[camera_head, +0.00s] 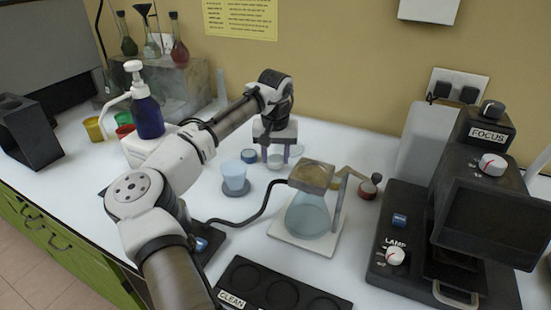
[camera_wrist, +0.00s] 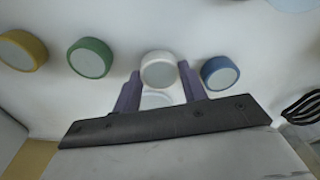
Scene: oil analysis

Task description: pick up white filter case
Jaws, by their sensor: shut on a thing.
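The white filter case (camera_wrist: 159,70) is a small round case with a pale grey face, seen in the wrist view between the two purple fingers of my gripper (camera_wrist: 160,86). The fingers are shut on its sides. In the head view my gripper (camera_head: 276,152) points down at the back of the bench, with the white filter case (camera_head: 275,162) between its fingertips. I cannot tell whether the case still touches the bench.
A blue case (camera_wrist: 220,73) sits close right of my gripper in the wrist view; green (camera_wrist: 90,58) and yellow (camera_wrist: 23,50) cases lie left. In the head view, a beaker (camera_head: 235,176), flask (camera_head: 308,217) and black tray (camera_head: 243,277) stand nearer; a microscope (camera_head: 452,210) stands right.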

